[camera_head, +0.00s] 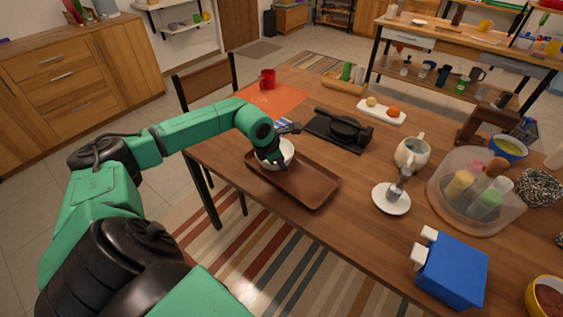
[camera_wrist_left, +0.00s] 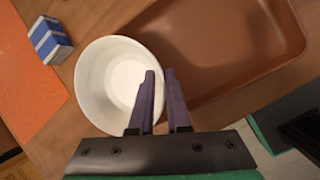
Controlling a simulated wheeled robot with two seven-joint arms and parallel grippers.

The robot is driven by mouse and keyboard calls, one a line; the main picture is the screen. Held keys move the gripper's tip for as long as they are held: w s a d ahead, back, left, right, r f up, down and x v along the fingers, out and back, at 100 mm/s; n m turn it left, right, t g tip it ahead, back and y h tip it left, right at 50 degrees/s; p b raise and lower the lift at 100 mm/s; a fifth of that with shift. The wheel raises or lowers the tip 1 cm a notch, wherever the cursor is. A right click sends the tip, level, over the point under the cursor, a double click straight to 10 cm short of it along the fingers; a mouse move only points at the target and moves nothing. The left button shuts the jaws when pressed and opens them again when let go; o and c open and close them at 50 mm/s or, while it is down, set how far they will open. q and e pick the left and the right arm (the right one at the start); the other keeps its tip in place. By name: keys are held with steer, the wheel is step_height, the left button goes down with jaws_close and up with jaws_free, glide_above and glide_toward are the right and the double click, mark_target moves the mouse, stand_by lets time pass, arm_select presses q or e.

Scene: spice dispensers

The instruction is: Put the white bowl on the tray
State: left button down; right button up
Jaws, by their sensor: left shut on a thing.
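The white bowl (camera_wrist_left: 98,58) is upright and empty inside. My left gripper (camera_wrist_left: 160,76) is shut on its rim, one finger inside the bowl and one outside. In the head view the white bowl (camera_head: 289,150) is at the left end of the brown tray (camera_head: 310,190), partly hidden by my left gripper (camera_head: 277,158). In the left wrist view the bowl covers part of the left edge of the tray (camera_wrist_left: 225,45). I cannot tell whether the bowl touches the tray. My right gripper is not in view.
A blue and white box (camera_wrist_left: 50,40) lies beside the bowl near an orange mat (camera_wrist_left: 25,85). A black pan (camera_head: 345,128) is behind the tray. A white saucer (camera_head: 391,199), a mug (camera_head: 410,152) and a clear container (camera_head: 440,205) stand to the right. The tray's right part is bare.

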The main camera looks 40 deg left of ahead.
arm_select(q)
steer(key=shift+f, duration=0.2)
steer(key=c, duration=0.8)
jaws_free()
steer(key=b+v, duration=0.2)
steer(key=v, duration=1.2)
steer(key=shift+r, duration=0.3)
steer(key=shift+s, duration=0.15)
